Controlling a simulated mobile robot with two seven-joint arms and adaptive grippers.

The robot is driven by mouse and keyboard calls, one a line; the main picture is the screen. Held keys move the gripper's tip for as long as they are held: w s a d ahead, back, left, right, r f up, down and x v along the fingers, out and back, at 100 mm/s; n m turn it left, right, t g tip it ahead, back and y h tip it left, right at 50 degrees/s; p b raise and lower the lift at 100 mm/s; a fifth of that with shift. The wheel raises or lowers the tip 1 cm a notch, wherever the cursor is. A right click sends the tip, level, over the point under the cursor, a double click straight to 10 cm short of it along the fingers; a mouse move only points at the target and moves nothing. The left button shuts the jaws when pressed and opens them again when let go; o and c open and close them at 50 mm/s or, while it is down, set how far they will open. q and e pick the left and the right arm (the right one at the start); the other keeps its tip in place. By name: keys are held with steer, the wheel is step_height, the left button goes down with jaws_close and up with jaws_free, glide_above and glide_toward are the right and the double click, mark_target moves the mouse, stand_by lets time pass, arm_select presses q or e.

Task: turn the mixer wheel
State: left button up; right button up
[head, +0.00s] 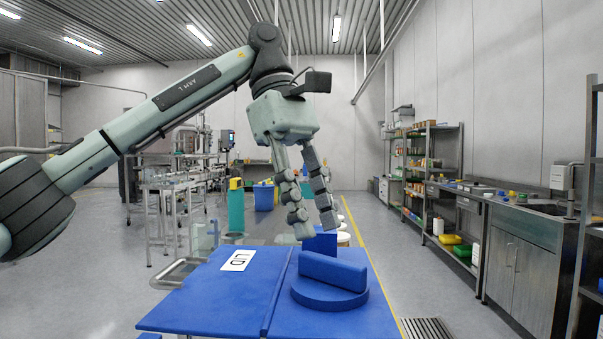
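The mixer wheel (330,294) appears to be the blue disc with a thick raised bar across it. It lies on the right part of a blue lid (215,300) in the lower middle of the head view. My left gripper (315,222) hangs above and just behind the wheel, fingers pointing down. Its fingers are apart with nothing between them, and it does not appear to touch the wheel. A blue block (320,243) shows behind the wheel, below the fingertips. My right gripper is not in view.
A white label (238,260) lies on the lid's left part. A bent metal handle (180,272) sticks out at the lid's left. A steel counter with a sink (535,222) and shelves (413,165) line the right wall.

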arm_select(q)
steer(key=v, duration=0.7)
steer(key=shift+f, duration=0.1)
stand_by(1.0)
